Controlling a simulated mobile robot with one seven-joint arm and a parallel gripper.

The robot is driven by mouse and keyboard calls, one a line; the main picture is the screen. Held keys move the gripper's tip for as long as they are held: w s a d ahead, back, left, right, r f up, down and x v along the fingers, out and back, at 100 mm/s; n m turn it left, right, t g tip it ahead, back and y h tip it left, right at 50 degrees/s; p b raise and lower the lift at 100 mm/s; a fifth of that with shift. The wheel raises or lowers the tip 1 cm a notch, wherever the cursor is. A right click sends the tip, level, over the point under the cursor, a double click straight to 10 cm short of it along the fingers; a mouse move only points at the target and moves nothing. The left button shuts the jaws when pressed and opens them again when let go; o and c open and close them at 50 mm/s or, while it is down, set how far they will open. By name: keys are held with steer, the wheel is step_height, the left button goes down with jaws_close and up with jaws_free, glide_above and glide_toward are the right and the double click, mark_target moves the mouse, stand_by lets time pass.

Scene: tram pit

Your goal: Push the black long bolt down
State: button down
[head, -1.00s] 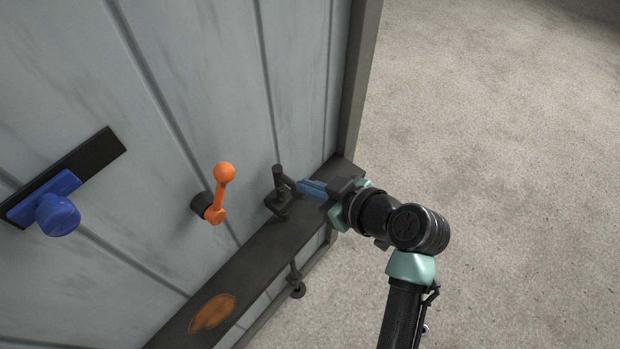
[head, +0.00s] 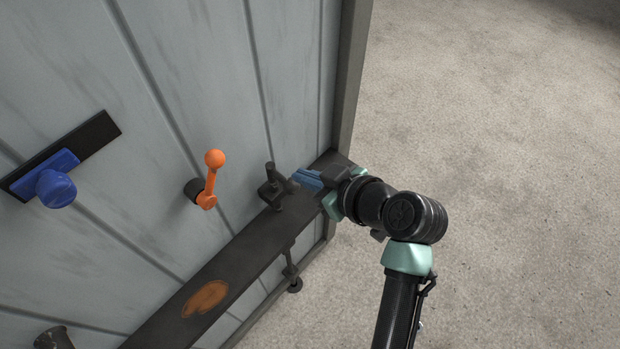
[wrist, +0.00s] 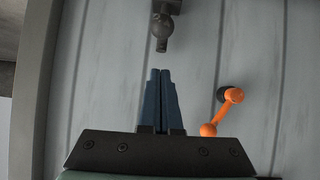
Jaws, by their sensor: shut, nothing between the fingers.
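The black long bolt (head: 272,192) is on the grey panel at the dark ledge, left of my gripper in the head view. A dark rod with a round end (head: 294,284) shows below the ledge in line with it. In the wrist view the bolt's dark rounded handle (wrist: 162,30) is at the top, ahead of the fingertips, with a visible gap in the picture. My gripper (head: 298,181) has its blue fingers shut and empty, pointing at the bolt from the right. It also shows in the wrist view (wrist: 160,72). I cannot tell whether the fingers touch the bolt.
An orange lever (head: 211,180) stands on the panel left of the bolt. A blue knob (head: 56,188) on a black rail is farther left. The dark ledge (head: 235,255) with a brown patch runs along the panel. Open floor (head: 500,150) lies to the right.

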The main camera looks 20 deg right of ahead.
steer(key=b+v, duration=0.1)
steer(key=v, duration=0.7)
steer(key=shift+s, duration=0.15)
